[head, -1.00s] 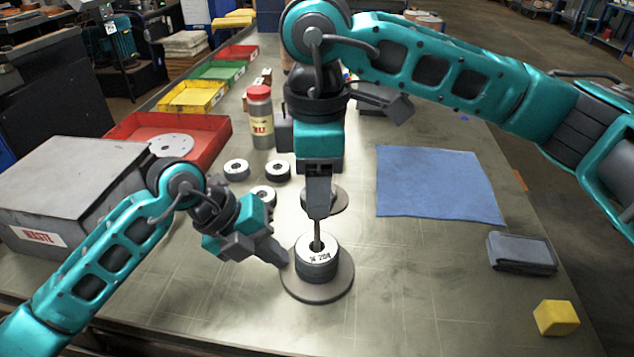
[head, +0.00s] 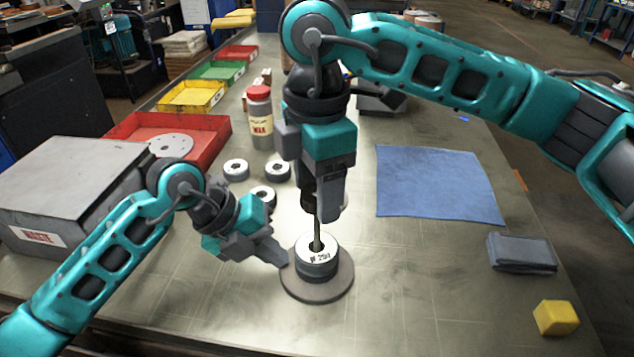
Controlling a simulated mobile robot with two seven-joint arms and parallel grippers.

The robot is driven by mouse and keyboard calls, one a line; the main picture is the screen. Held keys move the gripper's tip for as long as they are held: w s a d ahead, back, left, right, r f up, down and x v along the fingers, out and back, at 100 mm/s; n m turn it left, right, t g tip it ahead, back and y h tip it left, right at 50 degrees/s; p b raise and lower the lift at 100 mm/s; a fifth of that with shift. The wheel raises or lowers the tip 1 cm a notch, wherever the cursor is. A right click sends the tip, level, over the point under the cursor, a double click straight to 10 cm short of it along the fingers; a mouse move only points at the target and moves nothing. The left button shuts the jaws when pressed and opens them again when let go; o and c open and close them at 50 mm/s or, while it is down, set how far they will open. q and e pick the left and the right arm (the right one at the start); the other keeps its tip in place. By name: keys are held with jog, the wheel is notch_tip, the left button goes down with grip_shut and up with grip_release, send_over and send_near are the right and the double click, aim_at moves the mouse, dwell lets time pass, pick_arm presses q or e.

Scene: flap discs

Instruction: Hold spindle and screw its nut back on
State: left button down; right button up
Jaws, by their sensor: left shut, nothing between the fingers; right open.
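The spindle's thin rod (head: 317,238) stands upright through a stack of dark flap discs with a pale labelled top (head: 314,254). The stack sits on a round brown base (head: 325,292) on the bench. My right gripper (head: 320,212) points down over the rod, open, its fingers around or just in front of the rod's top. I cannot make out the nut; a small dark part between the fingers is too hidden to name. My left gripper (head: 284,263) is low at the left of the stack, shut and empty, its tips by the base's left edge; contact is unclear.
Several loose discs (head: 236,170) lie behind the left gripper, near a red-capped bottle (head: 259,118). A grey waste box (head: 70,180) and red tray (head: 215,145) stand left. A blue cloth (head: 437,185), grey folded cloth (head: 521,253) and yellow block (head: 556,318) lie right.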

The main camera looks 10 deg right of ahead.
jog(key=n, duration=2.4)
